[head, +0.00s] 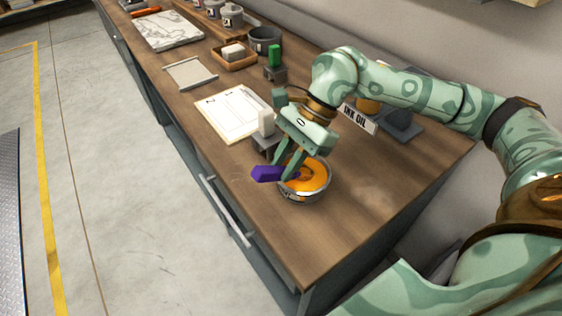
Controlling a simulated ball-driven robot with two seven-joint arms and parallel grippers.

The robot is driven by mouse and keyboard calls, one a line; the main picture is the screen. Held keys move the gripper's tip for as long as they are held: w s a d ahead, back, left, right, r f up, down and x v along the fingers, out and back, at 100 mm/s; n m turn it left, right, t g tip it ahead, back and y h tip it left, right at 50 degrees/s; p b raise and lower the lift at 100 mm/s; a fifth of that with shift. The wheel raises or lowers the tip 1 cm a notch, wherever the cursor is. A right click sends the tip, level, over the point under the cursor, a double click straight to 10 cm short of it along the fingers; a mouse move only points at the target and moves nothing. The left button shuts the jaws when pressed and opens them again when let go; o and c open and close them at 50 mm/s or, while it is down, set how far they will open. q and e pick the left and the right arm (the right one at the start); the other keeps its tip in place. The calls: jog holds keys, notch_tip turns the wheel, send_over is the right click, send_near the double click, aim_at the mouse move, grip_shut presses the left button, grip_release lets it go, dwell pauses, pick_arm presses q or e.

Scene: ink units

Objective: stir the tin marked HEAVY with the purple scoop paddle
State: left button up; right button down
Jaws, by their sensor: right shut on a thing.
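My right gripper (285,172) is shut on the purple scoop paddle (267,174) over an open round metal tin (303,198). The tin holds orange ink and stands near the front edge of the wooden bench. The paddle's purple part sticks out to the left of the fingers. Its other end is hidden by the gripper and the tin, so I cannot tell how deep it reaches. No HEAVY marking can be read on the tin from here. My left gripper is out of view.
The bench (365,195) right of the tin is clear.

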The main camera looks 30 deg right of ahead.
jog(key=shift+r, duration=0.1)
notch_tip(320, 180, up, 9)
jog(key=p, duration=0.5)
jog(key=shift+f, duration=0.2)
